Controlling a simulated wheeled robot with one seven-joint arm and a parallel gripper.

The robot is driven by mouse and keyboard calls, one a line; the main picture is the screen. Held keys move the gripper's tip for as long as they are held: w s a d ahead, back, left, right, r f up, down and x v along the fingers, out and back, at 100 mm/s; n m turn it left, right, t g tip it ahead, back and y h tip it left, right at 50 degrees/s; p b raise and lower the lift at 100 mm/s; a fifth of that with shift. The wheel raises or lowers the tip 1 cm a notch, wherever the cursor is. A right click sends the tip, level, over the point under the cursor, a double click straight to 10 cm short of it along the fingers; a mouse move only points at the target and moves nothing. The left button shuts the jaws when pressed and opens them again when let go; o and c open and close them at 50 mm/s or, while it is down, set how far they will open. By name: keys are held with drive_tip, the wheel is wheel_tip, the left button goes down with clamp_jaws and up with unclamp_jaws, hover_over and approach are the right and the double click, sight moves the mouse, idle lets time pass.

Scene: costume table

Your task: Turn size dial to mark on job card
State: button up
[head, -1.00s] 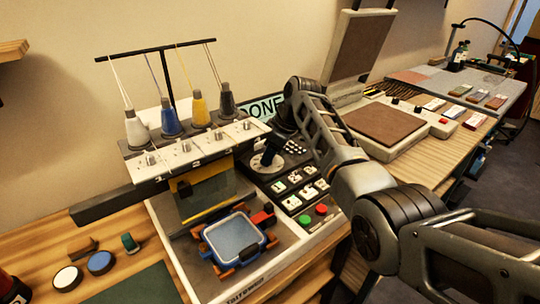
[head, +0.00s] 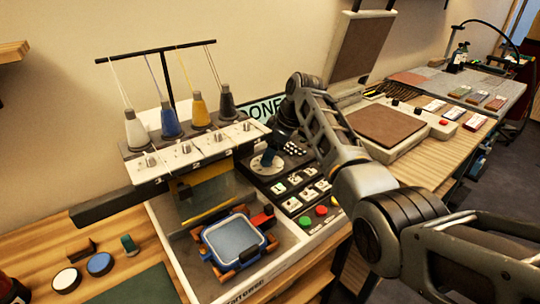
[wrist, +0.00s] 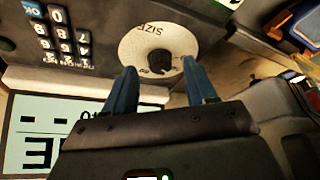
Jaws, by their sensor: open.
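The size dial (wrist: 140,42) is a pale round disc marked SIZE, seen upside down in the wrist view, with a dark knob (wrist: 160,62) at its centre. The dial also shows on the machine's panel in the head view (head: 262,166), partly covered by my gripper. My gripper (wrist: 160,70) is open. Its two blue fingers lie on either side of the knob in the picture, with gaps visible; I cannot tell how deep they reach. The dial's fine marks are too small to read. I cannot make out a job card.
A keypad (wrist: 55,38) is beside the dial. A pale green panel with dark letters (head: 262,107) stands behind it. Red (head: 321,210) and green (head: 304,222) buttons and a blue hoop frame (head: 233,237) are nearer. Thread cones (head: 168,120) stand at left.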

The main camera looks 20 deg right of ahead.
drive_tip(key=v, duration=0.6)
drive_tip(key=shift+r, duration=0.2)
drive_tip(key=shift+s, duration=0.1)
